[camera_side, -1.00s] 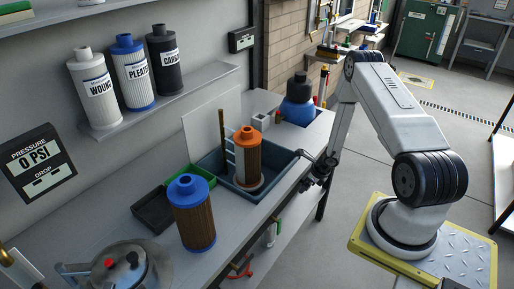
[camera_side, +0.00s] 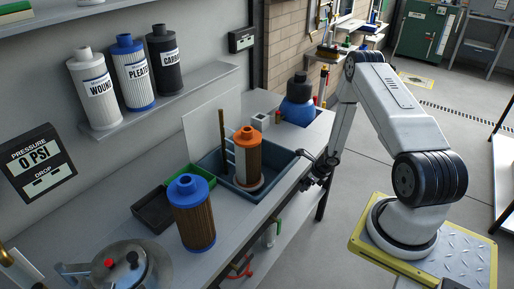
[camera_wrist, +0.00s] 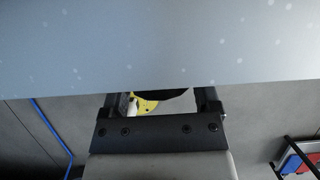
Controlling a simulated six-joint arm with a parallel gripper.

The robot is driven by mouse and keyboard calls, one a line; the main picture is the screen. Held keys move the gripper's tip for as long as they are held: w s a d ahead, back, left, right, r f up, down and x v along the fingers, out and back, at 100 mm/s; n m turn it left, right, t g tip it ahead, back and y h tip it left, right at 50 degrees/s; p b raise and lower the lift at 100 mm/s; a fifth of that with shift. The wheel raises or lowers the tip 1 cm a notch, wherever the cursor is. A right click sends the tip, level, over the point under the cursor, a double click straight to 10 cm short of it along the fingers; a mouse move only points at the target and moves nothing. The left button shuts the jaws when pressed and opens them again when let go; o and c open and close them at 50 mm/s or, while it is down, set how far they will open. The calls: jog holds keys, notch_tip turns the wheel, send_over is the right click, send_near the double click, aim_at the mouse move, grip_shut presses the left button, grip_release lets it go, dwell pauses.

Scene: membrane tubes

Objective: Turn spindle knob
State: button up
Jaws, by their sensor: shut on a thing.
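My gripper (camera_side: 311,180) is at the front edge of the bench, to the right of the blue-grey tray (camera_side: 278,180). In the wrist view, its two dark fingers (camera_wrist: 160,106) flank a dark rounded part (camera_wrist: 177,94), and the gripper is shut on it. A pale surface (camera_wrist: 160,45) overhangs and hides most of that part. I cannot tell for sure whether it is the spindle knob. A yellow patch (camera_wrist: 146,105) shows between the fingers, perhaps behind. In the tray stands a brown filter with an orange cap (camera_side: 246,152).
A brown filter with a blue cap (camera_side: 192,215) stands on the bench, near a dark bin (camera_side: 153,213). A metal lid with red and black knobs (camera_side: 120,270) is at bottom left. A blue container (camera_side: 298,105) stands at the back.

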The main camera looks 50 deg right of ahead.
jog(key=shift+d+m+y, duration=0.2)
jog(key=shift+m+y, duration=0.2)
jog(key=shift+y, duration=1.3)
jog(key=shift+m+y, duration=0.3)
jog(key=shift+y, duration=1.1)
jog(key=shift+y, duration=0.3)
jog(key=o, duration=1.1)
jog(key=shift+v, duration=3.9)
jog(key=shift+s, duration=0.1)
